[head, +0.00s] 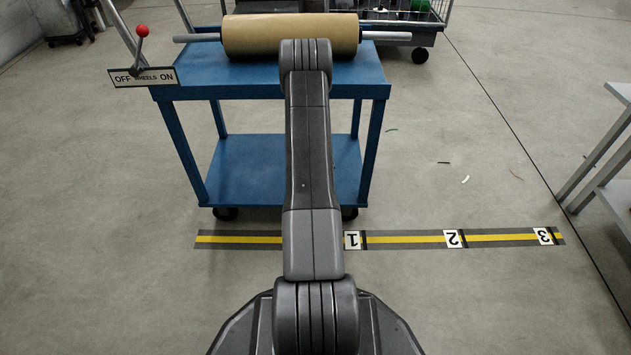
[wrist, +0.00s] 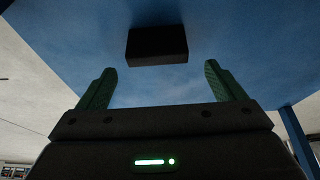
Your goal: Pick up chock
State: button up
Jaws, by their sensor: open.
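In the wrist view, a dark block (wrist: 157,46), which looks like the chock, lies against a blue surface, ahead of my gripper. My gripper (wrist: 158,82) is open, its two green fingers apart with nothing between them. The block sits beyond the fingertips, roughly centred between them, and I see a gap. In the head view my arm covers the middle of the blue cart (head: 255,160), and neither the gripper nor the block can be made out there.
A brown roll (head: 290,34) on a metal shaft lies across the cart top. A red-knobbed lever (head: 141,44) with a wheels OFF/ON sign (head: 143,77) is at its left. A yellow floor strip (head: 400,239) with number tags runs in front. A grey table (head: 610,165) stands right.

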jog(key=shift+x, duration=2.2)
jog(key=shift+w+d, duration=0.1)
jog(key=c, duration=1.2)
